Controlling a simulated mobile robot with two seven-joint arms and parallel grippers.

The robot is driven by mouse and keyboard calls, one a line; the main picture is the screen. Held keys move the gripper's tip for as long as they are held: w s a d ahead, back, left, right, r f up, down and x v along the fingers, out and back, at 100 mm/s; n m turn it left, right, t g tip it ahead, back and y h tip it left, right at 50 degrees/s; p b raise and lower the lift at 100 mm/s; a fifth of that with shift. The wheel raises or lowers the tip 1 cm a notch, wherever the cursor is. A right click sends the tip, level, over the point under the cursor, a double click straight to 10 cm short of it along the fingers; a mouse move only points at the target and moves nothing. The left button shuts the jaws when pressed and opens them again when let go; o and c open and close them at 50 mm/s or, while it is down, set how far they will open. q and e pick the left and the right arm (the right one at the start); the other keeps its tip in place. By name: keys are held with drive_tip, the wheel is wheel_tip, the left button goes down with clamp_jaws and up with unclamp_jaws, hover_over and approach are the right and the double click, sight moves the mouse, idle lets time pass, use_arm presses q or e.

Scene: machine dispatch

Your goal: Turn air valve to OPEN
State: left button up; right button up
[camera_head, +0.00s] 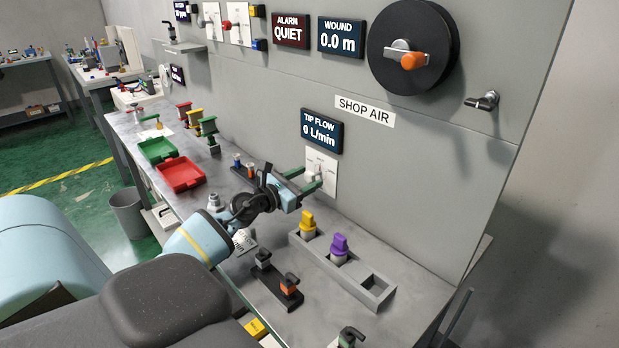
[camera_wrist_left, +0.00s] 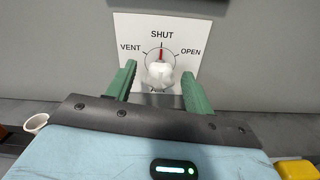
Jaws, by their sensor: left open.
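The air valve is a pale knob (camera_wrist_left: 160,73) on a white plate (camera_wrist_left: 128,28) marked VENT, SHUT and OPEN. Its red pointer (camera_wrist_left: 161,54) stands upright at SHUT; OPEN is to the right. In the head view the valve plate (camera_head: 329,160) is on the grey wall under the TIP FLOW display (camera_head: 322,130), which reads 0 L/min. My left gripper (camera_head: 303,180) is open in front of the plate. In the left wrist view its green fingers (camera_wrist_left: 158,82) are on either side of the knob, with a gap visible on each side. My right gripper is not in view.
Below the valve, a grey holder (camera_head: 375,290) on the bench carries yellow (camera_head: 308,222) and purple-topped (camera_head: 339,244) pieces. A dark rack (camera_head: 268,285) lies nearer. Red (camera_head: 181,174) and green (camera_head: 157,149) trays are left. A reel (camera_head: 412,45) is on the wall above.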

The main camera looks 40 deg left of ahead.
use_arm(q)
drive_tip(key=shift+w+d, duration=0.1)
drive_tip(key=shift+w, duration=0.75)
drive_tip(key=shift+c, duration=0.2)
drive_tip(key=c, duration=0.9)
